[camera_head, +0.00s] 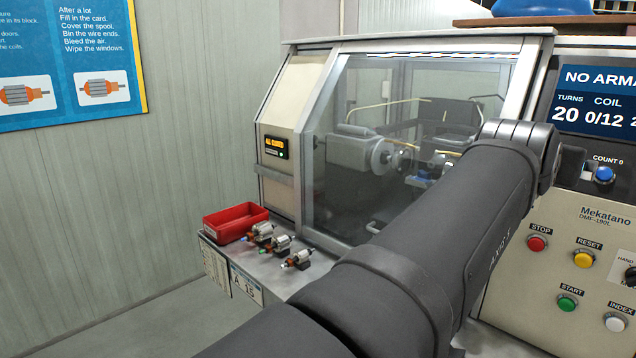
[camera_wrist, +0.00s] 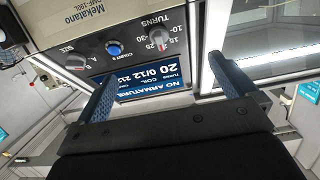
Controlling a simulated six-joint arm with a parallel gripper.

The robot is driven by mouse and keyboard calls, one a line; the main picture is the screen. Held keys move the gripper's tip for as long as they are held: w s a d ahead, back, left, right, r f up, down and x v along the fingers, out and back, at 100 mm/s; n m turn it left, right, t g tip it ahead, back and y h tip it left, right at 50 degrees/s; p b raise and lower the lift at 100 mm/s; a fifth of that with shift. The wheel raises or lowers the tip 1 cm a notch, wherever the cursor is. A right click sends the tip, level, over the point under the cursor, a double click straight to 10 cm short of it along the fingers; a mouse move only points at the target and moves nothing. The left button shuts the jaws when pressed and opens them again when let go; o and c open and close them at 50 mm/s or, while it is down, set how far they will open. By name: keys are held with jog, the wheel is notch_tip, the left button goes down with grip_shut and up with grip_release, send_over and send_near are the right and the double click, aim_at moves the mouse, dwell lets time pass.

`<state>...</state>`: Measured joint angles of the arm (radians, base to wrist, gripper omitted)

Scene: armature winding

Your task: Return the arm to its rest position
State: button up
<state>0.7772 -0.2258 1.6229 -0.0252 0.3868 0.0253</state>
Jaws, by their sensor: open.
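My gripper (camera_wrist: 164,68) shows in the wrist view with its two blue ribbed fingers wide apart and nothing between them. Behind the fingers is the winding machine's panel, with its display (camera_wrist: 150,82) reading "NO ARMATURE". My dark arm crosses the camera_head view from the bottom to the machine's front at right of centre. My arm hides the lower right of the window and part of the panel.
A red bin (camera_head: 235,222) and several small armatures (camera_head: 277,244) sit on the ledge at the machine's left. The button panel (camera_head: 590,225) is at right, close to my arm. A poster (camera_head: 65,60) hangs on the left wall. Open floor lies at lower left.

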jog(key=shift+v, duration=1.4)
